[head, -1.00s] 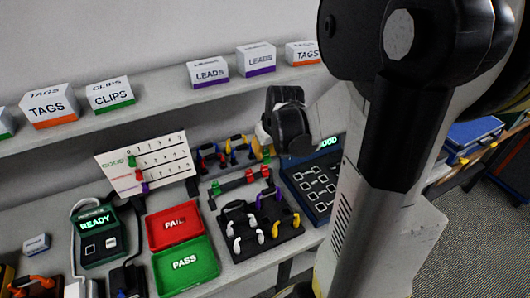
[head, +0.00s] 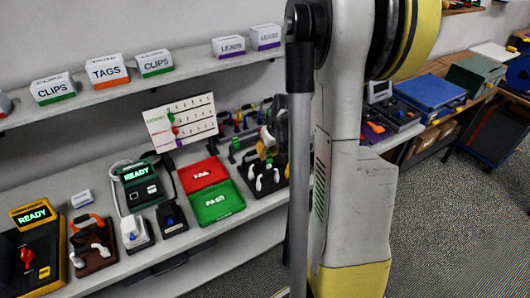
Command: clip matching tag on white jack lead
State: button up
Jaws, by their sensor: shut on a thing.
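My gripper (head: 279,122) is seen from behind at the right of the bench, above the black lead holder (head: 284,190). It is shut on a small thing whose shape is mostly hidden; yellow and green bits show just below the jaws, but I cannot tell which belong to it. White leads (head: 266,180) stand in the black holder below the gripper. The holder's right part is hidden behind my arm. Which lead is the jack lead cannot be told.
A sign board (head: 181,120) with coloured tags leans at the back. The red FAIL tray (head: 203,173) and green PASS tray (head: 217,203) lie left of the holder. A READY tester (head: 140,182) stands further left. A shelf (head: 200,68) with labelled boxes runs above.

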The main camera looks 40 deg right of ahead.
aim_at(268, 171)
jog(key=shift+w+d+f+b, duration=0.15)
jog(key=shift+f+b, duration=0.25)
jog(key=shift+f, duration=0.2)
jog(key=shift+d+f+b, duration=0.15)
jog(key=shift+f+b, duration=0.2)
jog(key=shift+f, duration=0.2)
jog(key=shift+a+f+b, duration=0.1)
jog(key=shift+f+b, duration=1.1)
jog(key=shift+f, duration=0.2)
jog(key=shift+f+b, duration=0.95)
jog(key=shift+b, duration=0.55)
dwell(0.4)
jog(key=o, duration=1.5)
jog(key=shift+c, duration=0.2)
jog(key=shift+r+p, duration=2.95)
jog(key=shift+r, duration=1.1)
